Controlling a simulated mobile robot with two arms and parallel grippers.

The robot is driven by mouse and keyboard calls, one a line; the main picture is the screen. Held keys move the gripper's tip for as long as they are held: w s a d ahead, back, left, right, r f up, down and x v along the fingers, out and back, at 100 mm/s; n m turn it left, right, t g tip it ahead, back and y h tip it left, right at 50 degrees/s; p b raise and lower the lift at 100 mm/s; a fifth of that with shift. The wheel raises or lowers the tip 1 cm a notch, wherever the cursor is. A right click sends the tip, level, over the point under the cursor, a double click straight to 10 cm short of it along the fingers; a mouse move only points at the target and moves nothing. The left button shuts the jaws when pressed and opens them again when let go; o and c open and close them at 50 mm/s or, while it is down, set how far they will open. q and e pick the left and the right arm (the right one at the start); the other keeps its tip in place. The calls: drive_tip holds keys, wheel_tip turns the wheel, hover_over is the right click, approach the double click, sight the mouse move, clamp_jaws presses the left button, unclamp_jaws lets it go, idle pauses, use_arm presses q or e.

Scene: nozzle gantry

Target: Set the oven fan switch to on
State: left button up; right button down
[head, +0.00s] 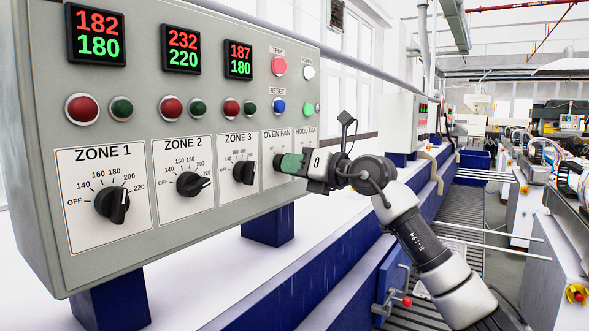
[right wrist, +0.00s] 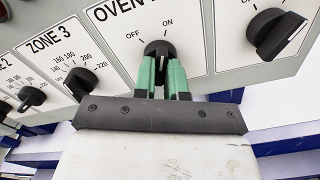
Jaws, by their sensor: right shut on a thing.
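The oven fan switch (right wrist: 157,48) is a black rotary knob on the grey control panel (head: 150,15), below OFF and ON labels. In the right wrist view, the green fingers of my right gripper (right wrist: 162,70) are closed around the knob, one on each side. A thin white line shows on the knob between the fingers, but I cannot tell clearly which label it points to. In the head view my right gripper (head: 284,162) reaches the panel from the right and largely hides the switch. My left gripper is not in view.
The zone 3 knob (head: 243,171) is just left of the switch. The hood fan knob (right wrist: 275,32) is close on its right. A red trip button (head: 279,66) and blue reset button (head: 279,105) sit above. A blue rail (head: 330,255) runs below the panel.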

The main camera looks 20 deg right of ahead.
drive_tip(key=shift+m, duration=0.6)
drive_tip(key=shift+r, duration=0.1)
drive_tip(key=c, duration=1.2)
unclamp_jaws()
drive_tip(key=b+v, duration=0.5)
drive_tip(key=v, duration=0.6)
drive_tip(key=shift+w, duration=0.1)
